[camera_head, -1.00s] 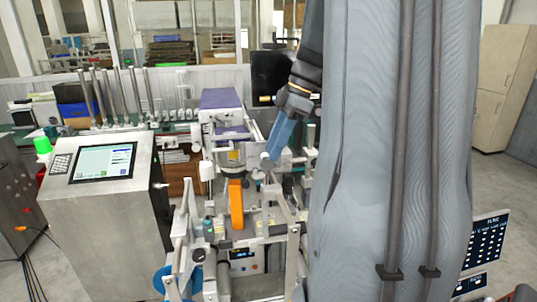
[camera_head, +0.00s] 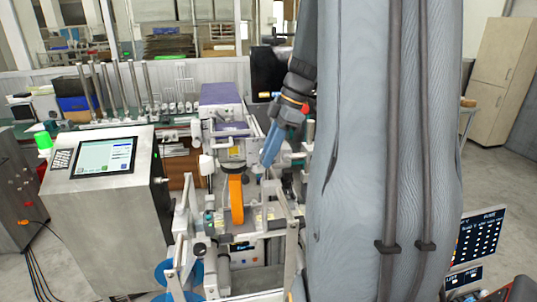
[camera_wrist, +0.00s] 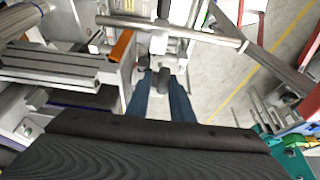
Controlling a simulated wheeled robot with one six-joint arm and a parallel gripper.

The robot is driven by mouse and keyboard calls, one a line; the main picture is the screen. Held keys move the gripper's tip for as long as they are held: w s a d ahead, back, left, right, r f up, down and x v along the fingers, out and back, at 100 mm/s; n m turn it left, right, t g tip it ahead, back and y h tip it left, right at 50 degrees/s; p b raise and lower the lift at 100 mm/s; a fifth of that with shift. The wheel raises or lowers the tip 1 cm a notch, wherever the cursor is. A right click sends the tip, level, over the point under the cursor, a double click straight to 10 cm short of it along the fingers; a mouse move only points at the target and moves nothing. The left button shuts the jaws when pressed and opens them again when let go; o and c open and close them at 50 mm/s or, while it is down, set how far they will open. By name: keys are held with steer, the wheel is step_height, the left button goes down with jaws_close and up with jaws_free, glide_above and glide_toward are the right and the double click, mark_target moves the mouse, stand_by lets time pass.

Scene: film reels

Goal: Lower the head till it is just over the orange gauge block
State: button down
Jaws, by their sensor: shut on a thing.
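The orange gauge block (camera_head: 236,198) stands upright in the middle of the machine in the head view. Its orange top also shows in the wrist view (camera_wrist: 121,45). The white head with a purple top (camera_head: 222,97) is above and behind the block. Its dark lower part (camera_head: 232,167) appears close over the block's top; I cannot measure the gap. My gripper (camera_head: 268,160), with blue fingers, is to the right of the head. In the wrist view the fingers (camera_wrist: 162,92) are shut on a dark grey knob (camera_wrist: 165,79). The knob is hidden in the head view.
A steel console with a screen (camera_head: 103,160) stands at left. Metal frame arms (camera_head: 292,235) and rollers surround the block. In the wrist view a steel bar (camera_wrist: 180,30) crosses beyond the knob. Clear floor (camera_wrist: 225,85) shows right of it.

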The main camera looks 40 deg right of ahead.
steer(key=shift+s+a, duration=0.2)
steer(key=shift+a+g+h, duration=0.25)
steer(key=shift+g+h, duration=0.35)
steer(key=shift+h, duration=0.5)
steer(key=shift+w+a+g+h, duration=0.1)
steer(key=shift+g+h, duration=0.2)
steer(key=shift+h, duration=0.3)
steer(key=shift+w+a+g+h, duration=0.1)
steer(key=shift+g+h, duration=0.2)
steer(key=shift+h, duration=0.3)
steer(key=g+h, duration=0.1)
steer(key=h, duration=0.1)
steer(key=g+h, duration=0.1)
steer(key=h, duration=0.2)
steer(key=shift+w+a+f, duration=0.1)
steer(key=shift+a+f, duration=0.05)
steer(key=shift+f, duration=0.05)
steer(key=shift+g, duration=0.3)
steer(key=c, duration=1.9)
jaws_free()
steer(key=shift+c, duration=0.2)
steer(key=shift+o, duration=1)
steer(key=shift+r, duration=0.1)
